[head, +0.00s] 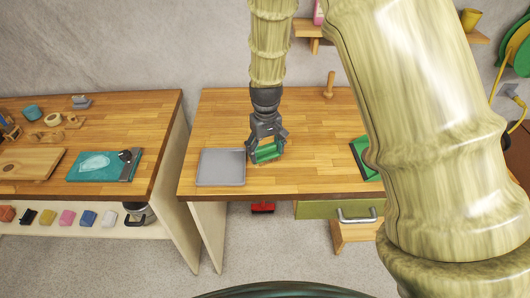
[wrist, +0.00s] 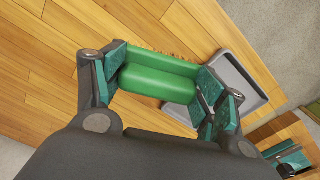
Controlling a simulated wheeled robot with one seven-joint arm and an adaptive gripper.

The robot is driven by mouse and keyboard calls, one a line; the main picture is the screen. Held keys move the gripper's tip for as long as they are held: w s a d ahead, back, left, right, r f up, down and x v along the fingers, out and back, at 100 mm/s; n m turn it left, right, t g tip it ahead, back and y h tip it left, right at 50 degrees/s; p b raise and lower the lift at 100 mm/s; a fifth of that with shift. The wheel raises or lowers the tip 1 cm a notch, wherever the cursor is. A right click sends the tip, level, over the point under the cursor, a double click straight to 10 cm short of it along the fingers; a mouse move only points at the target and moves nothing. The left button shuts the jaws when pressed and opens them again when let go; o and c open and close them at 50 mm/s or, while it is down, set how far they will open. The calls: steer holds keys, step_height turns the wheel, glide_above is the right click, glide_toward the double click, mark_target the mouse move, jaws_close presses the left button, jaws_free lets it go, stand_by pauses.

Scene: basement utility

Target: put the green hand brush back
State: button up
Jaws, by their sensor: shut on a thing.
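The green hand brush (head: 266,153) is held between the fingers of my gripper (head: 267,146), just above the wooden workbench (head: 225,110). In the wrist view the green brush (wrist: 158,82) lies across between both teal finger pads of my gripper (wrist: 160,85). A little of its brown bristles shows along its far side. A grey square tray (head: 221,167) lies on the bench just left of the gripper. The tray also shows behind the brush in the wrist view (wrist: 240,80). I cannot tell whether the brush touches the bench.
A wooden peg (head: 329,84) stands at the bench's back. A green thing (head: 360,156) is partly hidden behind my arm on the right. A second bench on the left holds a teal mat (head: 90,168) and a wooden board (head: 28,164). The bench behind my gripper is mostly clear.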

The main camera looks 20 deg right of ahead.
mark_target(265, 156)
steer(key=shift+w+f+p, duration=0.1)
steer(key=shift+f+p, duration=0.85)
steer(key=shift+f, duration=0.8)
steer(key=shift+a, duration=0.1)
steer(key=o, duration=0.9)
steer(key=shift+f, duration=0.15)
steer(key=shift+r, duration=0.2)
steer(key=shift+r+b, duration=2.1)
steer(key=shift+r, duration=3.9)
